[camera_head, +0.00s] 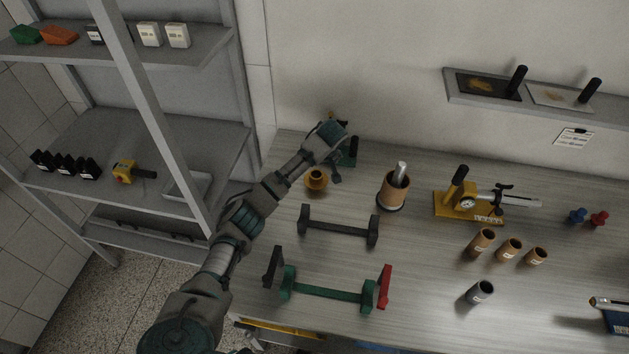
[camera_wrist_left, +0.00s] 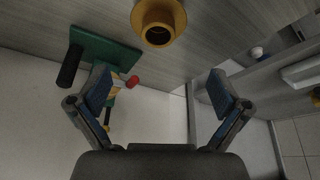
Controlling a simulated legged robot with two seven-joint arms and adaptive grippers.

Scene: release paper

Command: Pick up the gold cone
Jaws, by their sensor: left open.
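The gold cone (camera_head: 316,181) stands on the grey workbench (camera_head: 341,262) near its back left, just left of and below my left gripper (camera_head: 343,163) in the head view. In the left wrist view the gold cone (camera_wrist_left: 158,22) shows at the top centre, with its round dark opening and flange facing the camera. It lies beyond the tips of my left gripper (camera_wrist_left: 160,88), whose blue-padded fingers are wide apart with nothing between them. My right gripper is not in view.
A green-based tool (camera_wrist_left: 105,50) lies close by the left finger in the wrist view. A brown cup (camera_head: 394,191) with a grey rod stands right of the gold cone. A dark bar stand (camera_head: 340,227) lies nearer. A grey shelf rack (camera_head: 215,140) rises at left.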

